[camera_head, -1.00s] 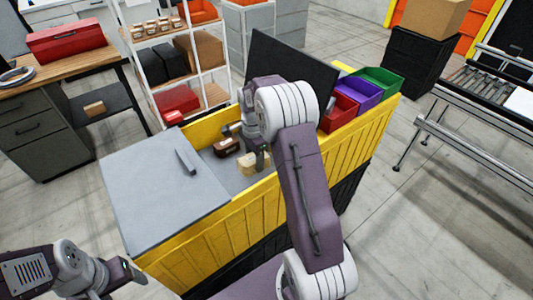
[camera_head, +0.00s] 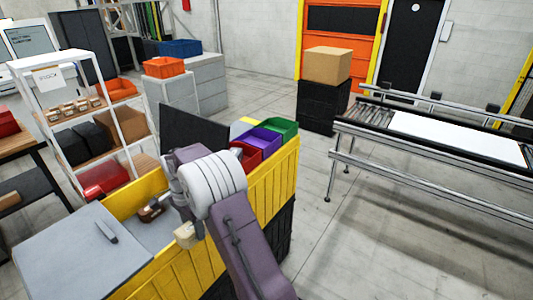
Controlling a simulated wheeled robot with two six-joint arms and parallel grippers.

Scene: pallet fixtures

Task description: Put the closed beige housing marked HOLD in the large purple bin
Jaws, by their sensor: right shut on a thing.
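A beige housing (camera_head: 187,236) is at the jaws of my right gripper (camera_head: 188,222), which is shut on it, over the yellow-walled crate. Any marking on it is too small to read. A brown housing (camera_head: 150,210) lies in the crate to its left. The purple bin (camera_head: 257,141) stands at the crate's far right end, between a red bin (camera_head: 246,157) and a green bin (camera_head: 283,128). My right arm hides part of the crate's inside. My left gripper is out of view.
The yellow crate (camera_head: 265,203) has a grey lid panel (camera_head: 65,255) over its near left end. A dark upright panel (camera_head: 195,133) stands behind my right gripper. A white shelf rack is at left, a roller conveyor (camera_head: 435,140) at right. The floor between crate and conveyor is clear.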

